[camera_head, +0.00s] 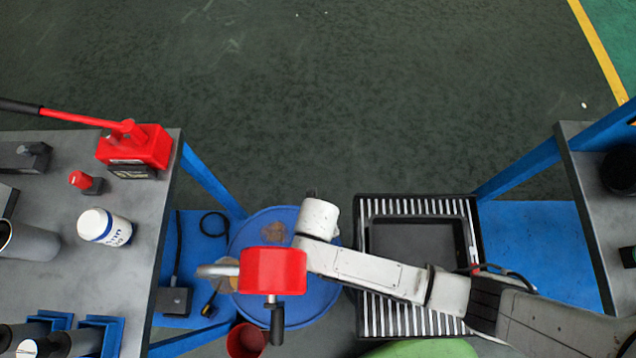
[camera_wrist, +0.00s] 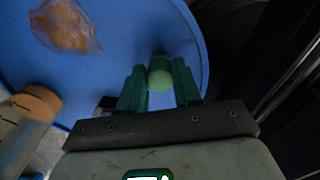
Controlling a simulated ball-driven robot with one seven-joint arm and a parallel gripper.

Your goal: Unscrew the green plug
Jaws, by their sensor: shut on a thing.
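The blue drum lid (camera_wrist: 125,35) fills the upper left of the wrist view. In the head view the blue drum (camera_head: 310,310) stands between the tables, and my white wrist hangs over its upper right part. The plug and fingers are hidden there.
A red cylinder (camera_head: 273,270) with a metal spout and dark handle stands over the drum. A brown patch marks the lid (camera_wrist: 65,25). A black slatted tray (camera_head: 475,250) is right of the drum. A left bench (camera_head: 140,205) holds a red pump (camera_head: 135,147) and white bottle (camera_head: 104,227).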

